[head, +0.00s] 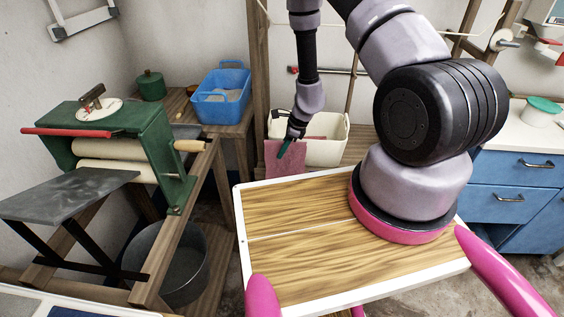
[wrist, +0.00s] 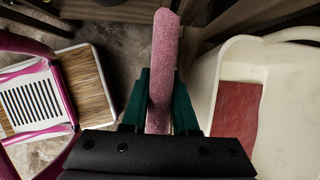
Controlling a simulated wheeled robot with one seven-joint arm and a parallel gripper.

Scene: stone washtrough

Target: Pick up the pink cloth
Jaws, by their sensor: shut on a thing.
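The pink cloth (head: 287,160) hangs down from my gripper (head: 287,146) in the head view, in front of a cream tub. In the wrist view the cloth (wrist: 161,70) runs up between the two green fingers of my gripper (wrist: 160,95), which are shut on it. Its part nearest the palm is hidden by the fingers and the dark gripper body. In the head view the cloth's lower edge is near my wooden-topped base, and I cannot tell whether it touches anything.
The cream tub (head: 327,138) stands right behind the cloth; the wrist view shows something red inside it. A blue basket (head: 221,97) and green pot (head: 150,86) sit on a wooden bench at left. A green roller press (head: 140,140) stands nearer. Blue drawers (head: 515,175) are at right.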

